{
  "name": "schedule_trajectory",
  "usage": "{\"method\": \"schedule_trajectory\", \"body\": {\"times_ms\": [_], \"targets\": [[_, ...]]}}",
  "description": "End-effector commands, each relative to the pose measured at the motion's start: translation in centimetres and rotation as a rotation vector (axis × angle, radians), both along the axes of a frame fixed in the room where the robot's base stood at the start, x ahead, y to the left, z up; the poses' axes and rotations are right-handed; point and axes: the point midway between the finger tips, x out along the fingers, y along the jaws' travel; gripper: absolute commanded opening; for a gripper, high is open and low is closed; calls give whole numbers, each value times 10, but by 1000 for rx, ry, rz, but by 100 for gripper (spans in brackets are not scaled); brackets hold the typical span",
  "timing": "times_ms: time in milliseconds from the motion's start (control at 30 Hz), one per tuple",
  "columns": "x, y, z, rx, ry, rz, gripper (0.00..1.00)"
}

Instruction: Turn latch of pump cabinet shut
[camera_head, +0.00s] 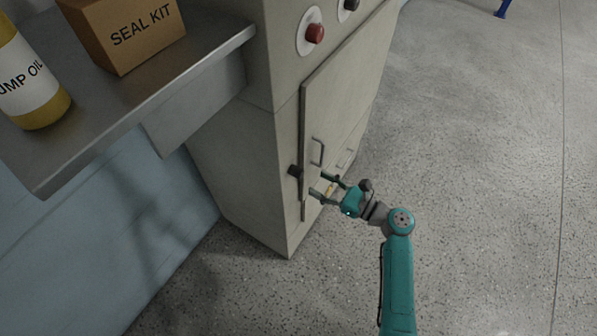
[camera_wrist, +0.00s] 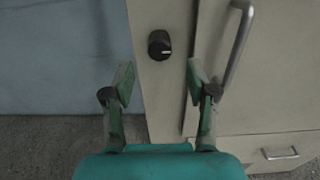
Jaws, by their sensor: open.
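The pump cabinet (camera_head: 238,160) is a beige upright box with a door (camera_head: 340,100) on its right-hand face. The latch (camera_head: 294,171) is a small dark knob beside the door's edge. In the wrist view the latch (camera_wrist: 159,45) is round and black with a pale horizontal mark. The door's bar handle (camera_head: 317,152) is to the right of the latch; it also shows in the wrist view (camera_wrist: 238,45). My gripper (camera_head: 322,186) is open and empty, in front of the cabinet. In the wrist view its fingers (camera_wrist: 160,82) are apart, with the latch ahead between them, not touched.
A metal shelf (camera_head: 190,58) juts out left of the cabinet, holding a seal kit box (camera_head: 125,30) and a pump oil bottle (camera_head: 30,85). A red button (camera_head: 314,33) is above the door.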

Motion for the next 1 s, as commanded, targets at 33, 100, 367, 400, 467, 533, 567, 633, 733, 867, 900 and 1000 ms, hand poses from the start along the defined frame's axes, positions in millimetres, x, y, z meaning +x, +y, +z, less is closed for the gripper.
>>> {"method": "schedule_trajectory", "body": {"times_ms": [33,100,367,400,467,533,567,633,733,867,900,1000], "targets": [[6,9,0,0,0,4,57],[13,20,0,-1,-1,4,57],[36,51,0,-1,0,2,57],[39,54,0,-1,0,1,57],[41,58,0,-1,0,0,57],[44,61,0,-1,0,0,57],[44,62,-1,-1,0,0,57],[45,63,-1,-1,0,-1,57],[46,63,-1,-1,0,-1,57],[46,63,-1,-1,0,-2,57],[46,63,-1,-1,0,-2,50],[45,63,-1,-1,0,-2,25]]}}
